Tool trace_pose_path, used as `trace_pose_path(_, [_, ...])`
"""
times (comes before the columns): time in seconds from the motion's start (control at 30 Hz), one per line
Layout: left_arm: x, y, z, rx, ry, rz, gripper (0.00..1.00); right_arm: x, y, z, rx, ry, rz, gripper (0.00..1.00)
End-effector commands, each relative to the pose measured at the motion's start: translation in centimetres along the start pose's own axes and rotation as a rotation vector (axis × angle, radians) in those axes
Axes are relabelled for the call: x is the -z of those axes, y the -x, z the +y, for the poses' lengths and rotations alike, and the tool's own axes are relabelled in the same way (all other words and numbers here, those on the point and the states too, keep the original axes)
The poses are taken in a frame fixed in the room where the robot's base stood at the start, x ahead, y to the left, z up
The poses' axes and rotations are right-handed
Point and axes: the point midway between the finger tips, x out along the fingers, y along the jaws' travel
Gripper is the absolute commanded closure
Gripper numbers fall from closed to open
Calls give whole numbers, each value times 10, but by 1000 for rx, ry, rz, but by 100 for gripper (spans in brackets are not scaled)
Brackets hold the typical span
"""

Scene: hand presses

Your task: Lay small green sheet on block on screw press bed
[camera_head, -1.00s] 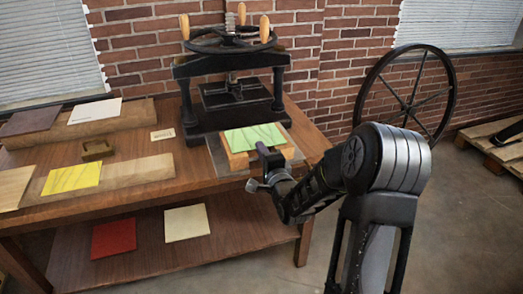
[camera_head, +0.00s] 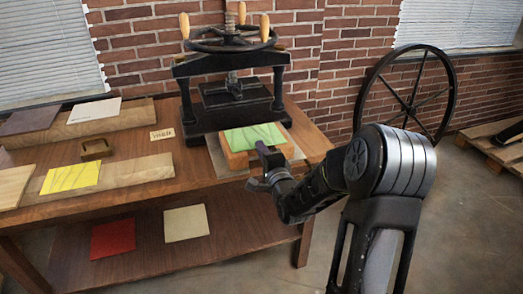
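The small green sheet (camera_head: 246,136) lies flat on the wooden block (camera_head: 236,158). The block rests on a grey plate (camera_head: 217,157) at the front of the black screw press (camera_head: 233,95). My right gripper (camera_head: 264,152) is at the front right edge of the sheet and block. Its fingertips overlap the sheet's edge in the picture, and I cannot tell whether they touch or grip it. My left gripper is not in view.
A yellow sheet (camera_head: 69,179) lies on a long board (camera_head: 125,176) at the left. A small wooden frame (camera_head: 96,149) and a label card (camera_head: 162,134) are behind it. Red (camera_head: 113,239) and cream (camera_head: 186,223) sheets lie on the lower shelf. A large wheel (camera_head: 440,75) stands at right.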

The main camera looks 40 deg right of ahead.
Motion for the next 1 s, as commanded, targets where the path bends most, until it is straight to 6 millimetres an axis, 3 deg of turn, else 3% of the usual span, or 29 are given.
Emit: trace_pose_path(1.0, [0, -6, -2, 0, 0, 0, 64, 0, 0, 1, 1, 0, 0, 100])
